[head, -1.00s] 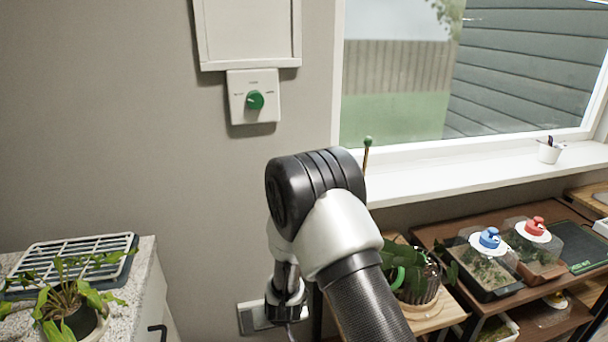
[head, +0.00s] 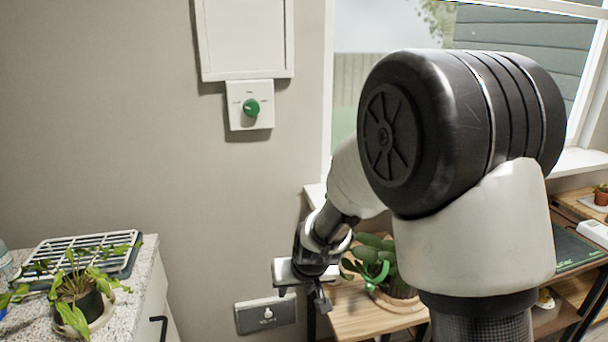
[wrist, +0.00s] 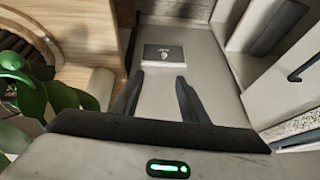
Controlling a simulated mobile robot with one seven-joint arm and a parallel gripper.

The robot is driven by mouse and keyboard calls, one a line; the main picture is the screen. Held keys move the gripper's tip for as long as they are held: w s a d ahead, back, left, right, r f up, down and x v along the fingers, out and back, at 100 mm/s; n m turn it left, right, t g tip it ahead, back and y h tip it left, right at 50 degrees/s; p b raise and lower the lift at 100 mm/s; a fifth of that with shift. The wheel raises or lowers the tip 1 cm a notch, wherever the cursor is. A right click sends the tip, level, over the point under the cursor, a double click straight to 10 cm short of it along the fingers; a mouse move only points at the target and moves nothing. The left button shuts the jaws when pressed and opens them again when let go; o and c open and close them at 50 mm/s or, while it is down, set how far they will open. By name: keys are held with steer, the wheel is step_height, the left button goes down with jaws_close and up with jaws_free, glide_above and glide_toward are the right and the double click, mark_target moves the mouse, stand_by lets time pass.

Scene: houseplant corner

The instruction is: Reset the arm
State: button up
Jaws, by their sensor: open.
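My gripper (wrist: 158,98) is open and empty in the wrist view, its two dark fingers apart with bare wall and the outlet plate behind them. In the head view my gripper (head: 302,290) hangs low in front of the wall, left of a potted plant on a wooden stand. My arm's large black and white joint fills the right middle of the head view and hides much of the window and shelf.
A green-leaved plant (head: 374,262) stands close to my gripper's right on a wooden stand (head: 358,318). A wall plate (head: 266,316) is below. A white dial box (head: 250,106) is above. A counter with a drying rack (head: 80,256) and potted plant (head: 84,298) is left.

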steer(key=s+d+r+m, duration=0.1)
steer(key=s+d+r, duration=0.4)
steer(key=r, duration=0.3)
steer(key=s+d+r, duration=0.4)
steer(key=s+r, duration=0.2)
steer(key=r, duration=0.1)
steer(key=s+d+r+m+h, duration=0.1)
steer(key=s+d+r, duration=0.2)
steer(key=s, duration=0.3)
steer(key=s+d+r+h, duration=0.1)
steer(key=s+d+r, duration=0.1)
steer(key=s+d, duration=0.35)
step_height(320, 180, up, 21)
steer(key=s+a+p, duration=0.1)
steer(key=p, duration=2)
steer(key=shift+s+a, duration=0.2)
steer(key=shift+s, duration=0.2)
